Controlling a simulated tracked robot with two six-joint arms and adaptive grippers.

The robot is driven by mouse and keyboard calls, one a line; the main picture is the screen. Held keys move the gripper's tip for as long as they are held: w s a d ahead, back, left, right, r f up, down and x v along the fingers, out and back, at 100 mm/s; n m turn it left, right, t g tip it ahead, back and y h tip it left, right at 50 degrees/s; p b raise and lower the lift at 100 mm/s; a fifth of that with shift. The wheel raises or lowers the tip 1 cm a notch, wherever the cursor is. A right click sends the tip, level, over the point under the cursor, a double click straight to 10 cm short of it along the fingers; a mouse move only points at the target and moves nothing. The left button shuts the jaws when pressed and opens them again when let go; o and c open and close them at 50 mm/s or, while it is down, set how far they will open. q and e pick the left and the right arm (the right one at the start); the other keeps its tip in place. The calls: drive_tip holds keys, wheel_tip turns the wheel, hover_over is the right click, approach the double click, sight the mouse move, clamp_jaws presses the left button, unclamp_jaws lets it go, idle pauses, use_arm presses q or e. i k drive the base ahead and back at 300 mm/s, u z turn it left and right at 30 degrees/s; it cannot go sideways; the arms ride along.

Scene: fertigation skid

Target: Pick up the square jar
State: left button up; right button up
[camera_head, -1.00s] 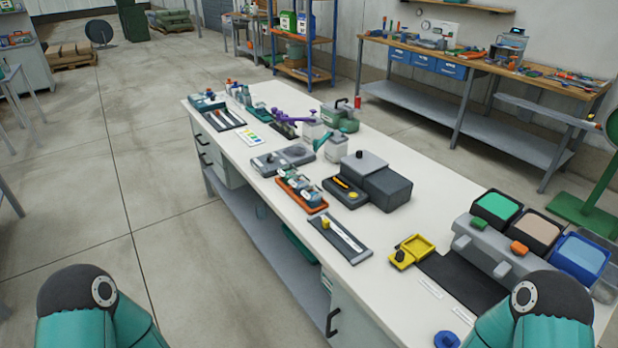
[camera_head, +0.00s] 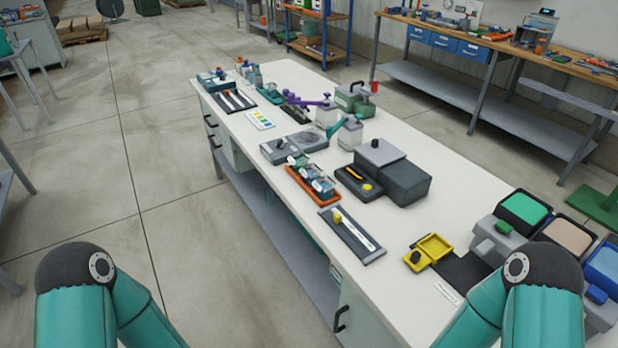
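Two pale, square-sided jars stand upright towards the far half of the white bench. One square jar (camera_head: 350,134) has a teal pump-like top and is nearer. The other square jar (camera_head: 326,115) stands just behind and left of it, with a purple lever-like top beside it. I cannot tell which of them the task names. Only upper parts of my two teal arms show, at the lower left and lower right. Neither gripper is in view, and both visible arm parts are well short of the jars.
The white bench (camera_head: 400,285) also holds a grey-black box device (camera_head: 397,180), an orange rack of bottles (camera_head: 313,183), a grey scale-like device (camera_head: 285,150), a yellow open box (camera_head: 432,250) and coloured bins (camera_head: 525,210) at the right. Open floor (camera_head: 90,190) lies left.

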sight(310, 171)
drive_tip(key=u, duration=0.3)
drive_tip(key=i, duration=0.95)
drive_tip(key=u, duration=0.6)
